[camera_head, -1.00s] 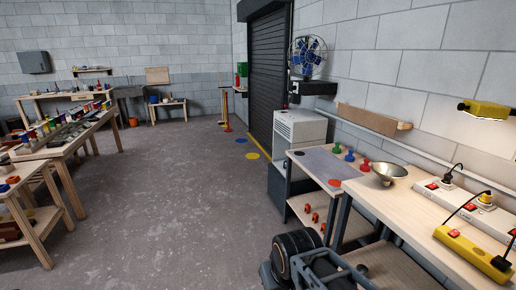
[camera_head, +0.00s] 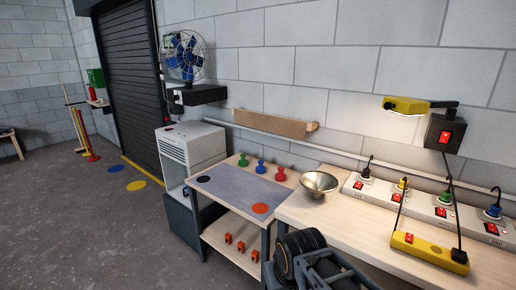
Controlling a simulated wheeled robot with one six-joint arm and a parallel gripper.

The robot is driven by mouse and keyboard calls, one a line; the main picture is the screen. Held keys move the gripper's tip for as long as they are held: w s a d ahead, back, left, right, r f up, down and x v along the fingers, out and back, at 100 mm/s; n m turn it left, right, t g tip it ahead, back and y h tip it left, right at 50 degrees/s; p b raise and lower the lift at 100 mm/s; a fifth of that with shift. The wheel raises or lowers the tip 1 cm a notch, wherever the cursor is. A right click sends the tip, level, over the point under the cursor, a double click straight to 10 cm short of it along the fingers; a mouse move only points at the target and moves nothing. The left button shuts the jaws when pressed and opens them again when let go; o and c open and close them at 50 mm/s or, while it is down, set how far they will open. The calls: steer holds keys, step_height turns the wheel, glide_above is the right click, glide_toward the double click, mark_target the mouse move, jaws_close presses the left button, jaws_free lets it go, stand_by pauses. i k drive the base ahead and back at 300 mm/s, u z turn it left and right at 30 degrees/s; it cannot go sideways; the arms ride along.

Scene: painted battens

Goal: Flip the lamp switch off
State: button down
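The yellow lamp (camera_head: 405,105) is fixed to the wall at the upper right of the head view, and its underside glows bright. A black box (camera_head: 432,131) with a red rocker switch (camera_head: 446,137) is mounted on the wall just right of and below it. A black cord runs down from the box toward a black plug (camera_head: 459,256) at the right end of a yellow power strip (camera_head: 428,247). The strip has a red switch (camera_head: 409,239) at its left end. My gripper is not in view; only dark parts of my arm show at the bottom.
A long white power strip (camera_head: 423,215) with several plugs and red switches lies behind the yellow one on the wooden bench (camera_head: 345,222). A metal bowl (camera_head: 319,183) stands at the bench's left. A fan (camera_head: 186,57) sits on a wall shelf.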

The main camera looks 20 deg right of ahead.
mark_target(444, 137)
steer(key=z, duration=1)
steer(key=i, duration=0.85)
steer(key=z, duration=0.8)
